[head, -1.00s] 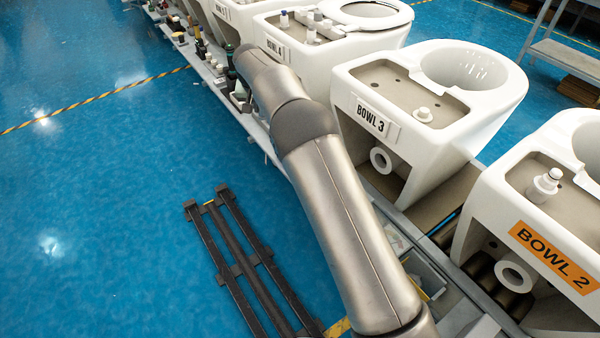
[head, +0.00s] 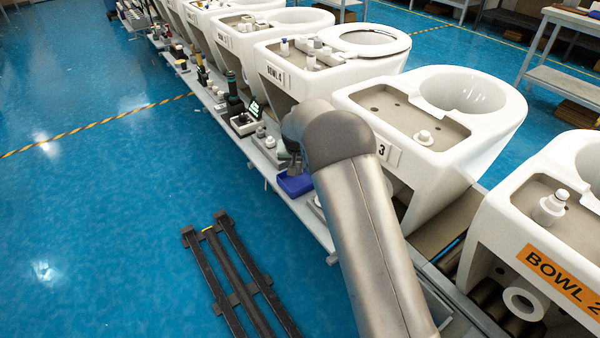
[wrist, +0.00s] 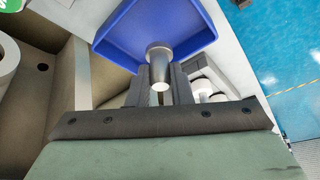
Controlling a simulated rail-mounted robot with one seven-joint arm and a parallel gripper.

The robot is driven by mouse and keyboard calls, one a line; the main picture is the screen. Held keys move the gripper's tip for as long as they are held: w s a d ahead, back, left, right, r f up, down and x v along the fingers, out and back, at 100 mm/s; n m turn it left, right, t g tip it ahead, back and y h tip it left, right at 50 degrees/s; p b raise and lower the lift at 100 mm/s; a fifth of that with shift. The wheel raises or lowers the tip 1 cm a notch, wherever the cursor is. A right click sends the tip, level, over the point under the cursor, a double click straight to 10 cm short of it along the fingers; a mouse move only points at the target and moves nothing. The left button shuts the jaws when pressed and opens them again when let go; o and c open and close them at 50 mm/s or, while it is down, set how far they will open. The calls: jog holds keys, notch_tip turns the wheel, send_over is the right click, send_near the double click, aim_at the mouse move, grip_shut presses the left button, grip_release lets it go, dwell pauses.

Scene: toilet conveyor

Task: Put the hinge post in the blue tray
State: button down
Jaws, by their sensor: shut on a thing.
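The hinge post, a pale metallic pin with a wider collar (wrist: 159,66), is between the fingers of my gripper (wrist: 160,85) in the wrist view. My gripper is shut on it. The blue tray (wrist: 207,42) lies just beyond the post in that view, and the post's collar overlaps the tray's near edge. I cannot tell the height of the post above it. In the head view the blue tray (head: 295,184) sits on the bench beside the bowls, below my gripper (head: 293,165). There my arm hides the post.
White toilet bowls (head: 445,100) stand in a row right of the narrow bench. Small parts and bottles (head: 236,105) crowd the bench beyond the tray. A dark rack (head: 235,270) lies on the open blue floor at left. White cylindrical parts (wrist: 203,90) are close to the right finger.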

aim_at(300, 171)
jog(key=shift+s+d+f, duration=0.1)
jog(key=shift+d+f, duration=0.05)
jog(key=shift+f, duration=0.8)
jog(key=shift+d+f, duration=0.15)
jog(key=shift+f, duration=0.8)
jog(key=shift+f, duration=0.1)
jog(key=shift+f+b, duration=0.15)
jog(key=shift+b, duration=0.15)
jog(key=c, duration=1.3)
grip_release()
jog(key=shift+r, duration=0.55)
jog(key=v, duration=1.1)
jog(key=shift+s+r+p, duration=0.2)
jog(key=shift+p, duration=0.25)
